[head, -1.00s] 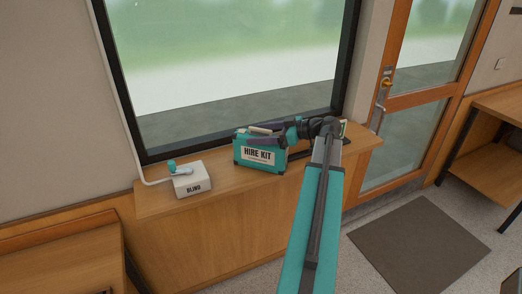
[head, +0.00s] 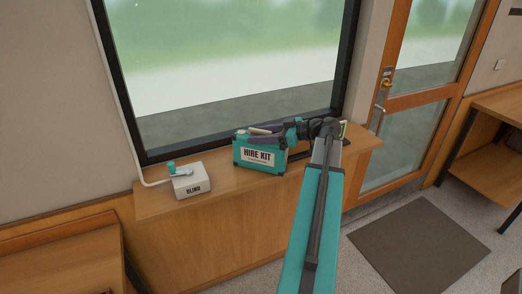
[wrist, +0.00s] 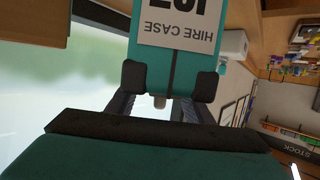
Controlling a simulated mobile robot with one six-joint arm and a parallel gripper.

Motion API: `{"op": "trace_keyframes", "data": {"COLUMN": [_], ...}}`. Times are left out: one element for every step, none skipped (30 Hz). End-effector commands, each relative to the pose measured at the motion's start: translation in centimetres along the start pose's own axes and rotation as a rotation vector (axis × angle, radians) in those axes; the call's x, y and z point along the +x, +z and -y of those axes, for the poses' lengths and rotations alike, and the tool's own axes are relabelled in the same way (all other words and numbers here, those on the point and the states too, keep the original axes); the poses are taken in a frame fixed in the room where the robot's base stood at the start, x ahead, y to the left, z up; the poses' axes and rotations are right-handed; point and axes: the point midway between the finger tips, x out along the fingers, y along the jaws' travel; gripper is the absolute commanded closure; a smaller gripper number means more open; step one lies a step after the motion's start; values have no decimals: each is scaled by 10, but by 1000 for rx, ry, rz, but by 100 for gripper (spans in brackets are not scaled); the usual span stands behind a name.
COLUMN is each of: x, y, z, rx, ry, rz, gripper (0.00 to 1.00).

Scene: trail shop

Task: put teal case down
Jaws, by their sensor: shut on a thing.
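The teal case (head: 243,163) is a small upright box with dark trim and a white HIRE KIT label, at the window ledge (head: 220,188). It shows upside down in the wrist view (wrist: 177,66), with a HIRE CASE label cut by the top edge. My gripper (head: 264,133) reaches in from the right at the top of the case. In the wrist view its dark fingertips (wrist: 169,83) are closed on the case, one on each side. The case's underside is at or just above the ledge; I cannot tell if it touches.
A white BLIND box (head: 194,187) with a teal-knobbed crank (head: 171,167) stands on the ledge left of the case. The window (head: 230,70) is close behind. The ledge is bare between box and case.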

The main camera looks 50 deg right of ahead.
Motion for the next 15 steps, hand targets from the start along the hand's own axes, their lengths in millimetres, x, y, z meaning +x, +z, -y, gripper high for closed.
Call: {"op": "trace_keyframes", "data": {"x": [0,0,0,0,0,0,0,0,0,-1,-1,-1,-2,-2,-3], "y": [-1,-1,-1,-1,-1,-2,-2,-3,-3,-4,-5,-6,-8,-9,-11], "z": [0,0,0,0,0,0,0,0,0,0,0,0,0,0,0], "rx": [-1,-1,-1,-1,-1,-1,-1,-1,-2,-2,-2,-3,-3,-3,-2], "ry": [0,0,0,0,0,0,0,0,0,0,0,0,0,0,0], "rz": [-2,-2,-2,-2,-2,-2,-2,-2,-2,-2,-2,-2,-2,-2,-2], "gripper": [100,100,100,100,100,100,100,100,100,100,100,100,100,100,100]}}
